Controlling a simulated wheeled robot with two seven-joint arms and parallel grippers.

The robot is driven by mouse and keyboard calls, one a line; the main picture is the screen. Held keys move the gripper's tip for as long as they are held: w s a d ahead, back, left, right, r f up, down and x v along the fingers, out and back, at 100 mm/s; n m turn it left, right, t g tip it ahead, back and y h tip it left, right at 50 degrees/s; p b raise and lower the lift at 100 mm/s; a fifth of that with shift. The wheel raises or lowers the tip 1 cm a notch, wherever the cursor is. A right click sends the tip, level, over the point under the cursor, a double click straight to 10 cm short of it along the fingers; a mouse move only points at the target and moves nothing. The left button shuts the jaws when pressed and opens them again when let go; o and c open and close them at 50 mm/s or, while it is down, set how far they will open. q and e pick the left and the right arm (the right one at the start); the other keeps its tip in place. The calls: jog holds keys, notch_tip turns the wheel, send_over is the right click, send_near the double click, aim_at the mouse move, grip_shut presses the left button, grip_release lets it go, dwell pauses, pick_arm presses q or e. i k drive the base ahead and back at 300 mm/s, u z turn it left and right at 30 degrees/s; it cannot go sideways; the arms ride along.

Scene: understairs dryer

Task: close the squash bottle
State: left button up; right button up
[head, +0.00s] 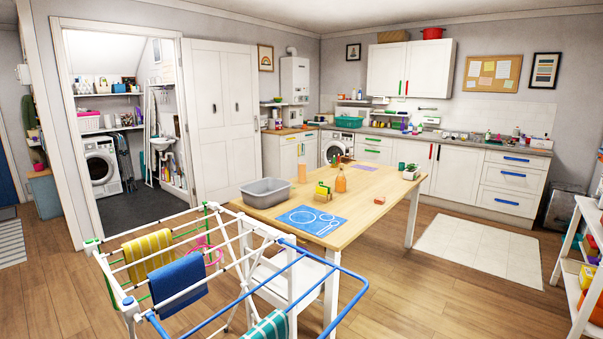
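Two bottle-shaped things stand upright on the wooden table. One is an orange bottle (340,182) near the table's middle. The other is a taller, paler orange-tinted bottle (302,169) further back and to the left. Either could be the squash bottle; they are too small to tell whether a cap is on. A small flat red item (380,200) lies on the table to the right of the orange bottle; I cannot tell what it is. Neither of my grippers is in view.
The wooden table (376,188) also holds a grey basin (267,193), a blue placemat (312,220), a yellow holder (323,191) and a potted plant (410,172). A drying rack (222,243) with towels and a white chair (290,285) stand in front.

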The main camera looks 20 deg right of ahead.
aim_at(302, 163)
jog(key=z, duration=1.85)
jog(key=i, duration=3.2)
jog(key=u, duration=1.95)
jog(key=i, duration=0.5)
jog(key=u, duration=0.1)
